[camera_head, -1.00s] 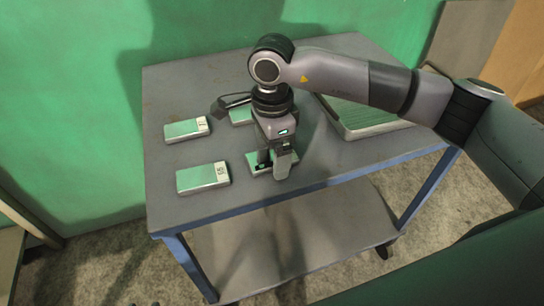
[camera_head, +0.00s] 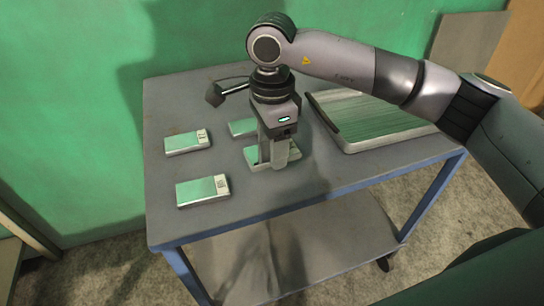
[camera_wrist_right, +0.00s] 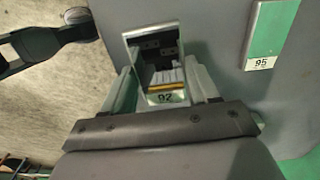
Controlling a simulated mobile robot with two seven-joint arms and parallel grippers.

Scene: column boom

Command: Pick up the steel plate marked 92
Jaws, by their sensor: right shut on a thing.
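The steel plate marked 92 (camera_wrist_right: 168,97) is between the fingers of my right gripper (camera_wrist_right: 165,90) in the right wrist view, its printed number towards the camera. In the head view my right gripper (camera_head: 272,160) points down and is shut on this plate (camera_head: 250,156), which shows at both sides of the fingers. The fingers hide its middle. I cannot tell how far it is above the table. My left gripper is not in view.
A plate marked 95 (camera_wrist_right: 262,62) lies apart; the head view shows a front-left plate (camera_head: 200,192), another behind it (camera_head: 186,143) and one behind my gripper (camera_head: 241,127). A shallow tray (camera_head: 335,125) is at right. A dark object (camera_head: 214,95) is at the back of the table (camera_head: 300,185).

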